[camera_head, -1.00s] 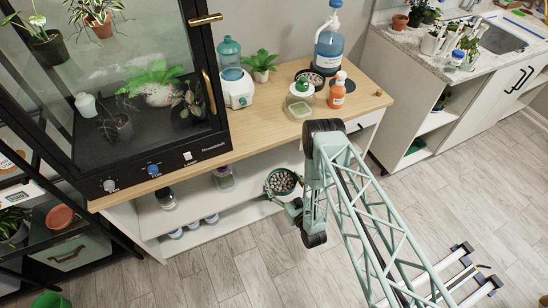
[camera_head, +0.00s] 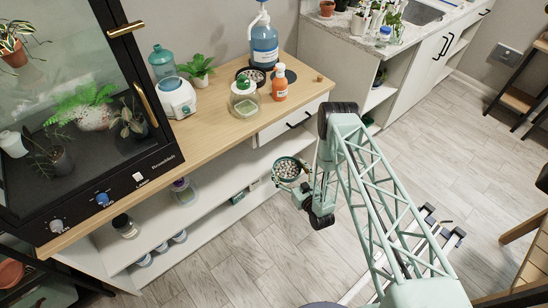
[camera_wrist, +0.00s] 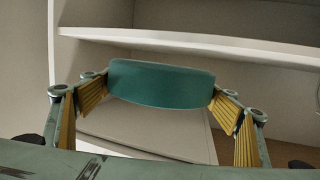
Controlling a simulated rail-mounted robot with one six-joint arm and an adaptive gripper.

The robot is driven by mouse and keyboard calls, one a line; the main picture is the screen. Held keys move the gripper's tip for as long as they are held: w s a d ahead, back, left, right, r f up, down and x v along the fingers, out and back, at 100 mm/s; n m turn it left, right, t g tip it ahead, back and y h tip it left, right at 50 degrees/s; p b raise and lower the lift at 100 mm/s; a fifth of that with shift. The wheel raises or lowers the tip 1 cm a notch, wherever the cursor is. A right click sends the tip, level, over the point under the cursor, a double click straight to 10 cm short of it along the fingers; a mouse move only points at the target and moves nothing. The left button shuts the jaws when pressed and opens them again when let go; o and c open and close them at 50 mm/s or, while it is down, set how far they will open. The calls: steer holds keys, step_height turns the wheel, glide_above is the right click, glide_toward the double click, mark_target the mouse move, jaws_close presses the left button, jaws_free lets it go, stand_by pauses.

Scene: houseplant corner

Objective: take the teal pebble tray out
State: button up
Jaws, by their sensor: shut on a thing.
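The teal pebble tray (camera_head: 276,174) is a round, shallow dish filled with pale and dark pebbles. In the head view it overlaps the right end of the cabinet's lower shelf; how far in front of the shelf it is, I cannot tell. My gripper (camera_head: 299,189) is shut on it from the near side. In the wrist view the smooth teal wall of the tray (camera_wrist: 160,84) sits between the yellow ribbed fingers of my gripper (camera_wrist: 158,98), roughly level. Its pebbles do not show there.
The white cabinet's lower shelf (camera_head: 215,205) holds jars and several small cups at the left. The wooden top (camera_head: 215,120) carries a glass jar, orange bottle, blue bottle and plant. A glass plant case (camera_head: 85,110) stands at left.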

steer(key=d+m+t+h+b, duration=0.2)
steer(key=d+m+h+b, duration=0.3)
steer(key=d, duration=4)
steer(key=s+d+h, duration=0.1)
steer(key=s+d, duration=0.1)
steer(key=d, duration=0.4)
steer(key=s+d+m+h, duration=0.1)
steer(key=s+d, duration=0.2)
steer(key=d, duration=0.4)
steer(key=s+d+h, duration=0.2)
steer(key=s+d, duration=0.1)
steer(key=d, duration=0.4)
steer(key=shift+s+f, duration=0.2)
steer(key=shift+s, duration=0.05)
steer(key=s+d+h, duration=0.1)
steer(key=s+d, duration=0.3)
steer(key=d, duration=0.1)
steer(key=s+d+m+h+b, duration=0.1)
steer(key=s+d, duration=0.4)
steer(key=d, duration=0.1)
steer(key=s+d+m+h, duration=0.1)
steer(key=s+d, duration=0.4)
steer(key=d, duration=0.1)
steer(key=shift+s+g, duration=0.1)
steer(key=shift+g, duration=0.2)
